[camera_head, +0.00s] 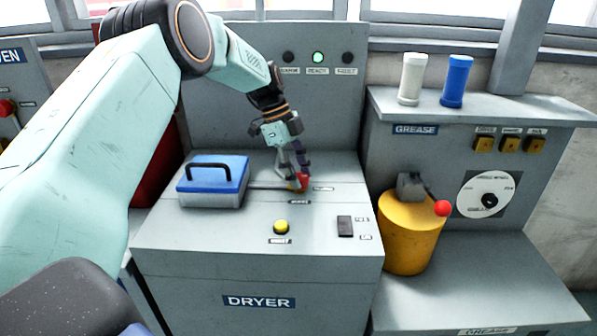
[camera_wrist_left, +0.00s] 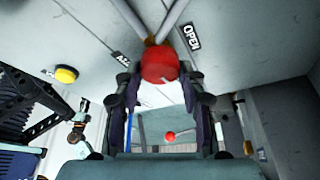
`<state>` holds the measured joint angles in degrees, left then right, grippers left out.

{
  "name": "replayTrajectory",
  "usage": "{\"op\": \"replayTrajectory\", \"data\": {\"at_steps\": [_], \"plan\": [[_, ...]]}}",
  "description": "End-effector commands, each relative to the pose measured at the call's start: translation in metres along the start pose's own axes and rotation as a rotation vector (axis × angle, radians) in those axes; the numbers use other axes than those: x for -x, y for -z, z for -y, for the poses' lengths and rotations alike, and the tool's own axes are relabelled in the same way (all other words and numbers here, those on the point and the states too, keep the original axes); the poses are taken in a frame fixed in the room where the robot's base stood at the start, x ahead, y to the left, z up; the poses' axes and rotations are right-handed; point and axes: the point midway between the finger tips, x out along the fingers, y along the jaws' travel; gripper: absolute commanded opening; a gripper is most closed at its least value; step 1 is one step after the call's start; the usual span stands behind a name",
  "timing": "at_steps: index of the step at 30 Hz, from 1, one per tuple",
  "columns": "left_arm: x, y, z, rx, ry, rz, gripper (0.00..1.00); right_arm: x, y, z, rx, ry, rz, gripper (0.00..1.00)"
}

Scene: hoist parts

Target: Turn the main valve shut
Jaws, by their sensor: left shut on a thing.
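A lever with a red knob (camera_head: 302,182) sits on the top of the grey dryer cabinet (camera_head: 170,232); I take it for the main valve's handle. My left gripper (camera_head: 296,178) reaches down from above and is shut on the red knob. In the left wrist view the red knob (camera_wrist_left: 160,65) shows between the fingers, with grey bars meeting behind it. A label "OPEN" (camera_wrist_left: 191,37) lies to the right of the knob, and another, hard to read, to its left. The fingers partly hide the handle in the head view. My right gripper is not in view.
A blue-lidded box (camera_head: 212,172) stands left of the lever. A yellow button (camera_head: 281,227) and a black switch (camera_head: 345,226) are in front. A yellow drum (camera_head: 408,235) with a red-knobbed lever stands right. White (camera_head: 411,80) and blue (camera_head: 456,82) cylinders stand on a shelf.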

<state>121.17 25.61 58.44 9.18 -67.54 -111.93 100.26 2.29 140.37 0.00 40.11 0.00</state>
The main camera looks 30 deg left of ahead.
Motion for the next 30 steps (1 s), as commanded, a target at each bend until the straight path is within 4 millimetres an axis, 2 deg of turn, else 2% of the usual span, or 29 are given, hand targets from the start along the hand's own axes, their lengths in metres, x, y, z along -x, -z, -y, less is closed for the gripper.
{"op": "replayTrajectory", "data": {"at_steps": [10, 24, 25, 30], "plan": [[-0.0024, -0.0012, -0.0012, -0.098, -0.047, 0.002, 0.09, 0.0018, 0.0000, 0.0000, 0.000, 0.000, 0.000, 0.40], [-0.0027, -0.0012, -0.0016, -0.109, -0.053, 0.001, 0.09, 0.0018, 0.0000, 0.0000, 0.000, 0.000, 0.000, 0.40], [-0.0027, -0.0012, -0.0016, -0.109, -0.053, 0.001, 0.41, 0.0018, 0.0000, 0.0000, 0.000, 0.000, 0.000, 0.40], [-0.0019, -0.0009, -0.0010, -0.108, -0.051, 0.001, 0.56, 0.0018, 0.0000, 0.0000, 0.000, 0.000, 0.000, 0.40]]}}
